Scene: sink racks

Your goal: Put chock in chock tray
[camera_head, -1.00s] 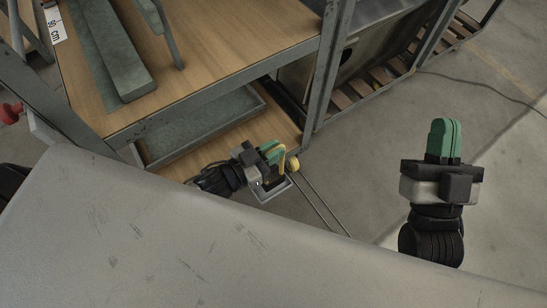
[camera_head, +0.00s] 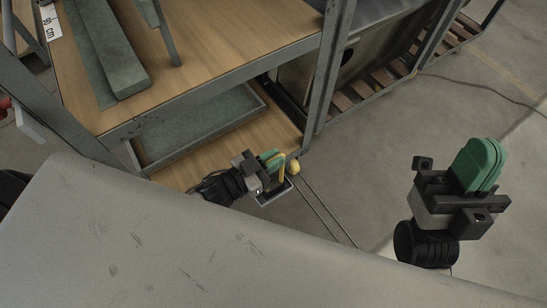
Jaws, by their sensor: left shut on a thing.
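My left gripper (camera_head: 273,165), with green fingers, is low beside the lower shelf, near the middle of the view. It is shut on a small yellow thing (camera_head: 294,167), which I take to be the chock; fingers hide part of it. My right gripper (camera_head: 480,166) is over open floor at the right, green fingers together, empty.
The metal rack has an upper wooden shelf (camera_head: 205,65) with a long grey-green block (camera_head: 112,60) and a lower wooden shelf (camera_head: 275,127). A rack post (camera_head: 322,75) stands right of the tray. Clear concrete floor (camera_head: 380,150) lies between the grippers.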

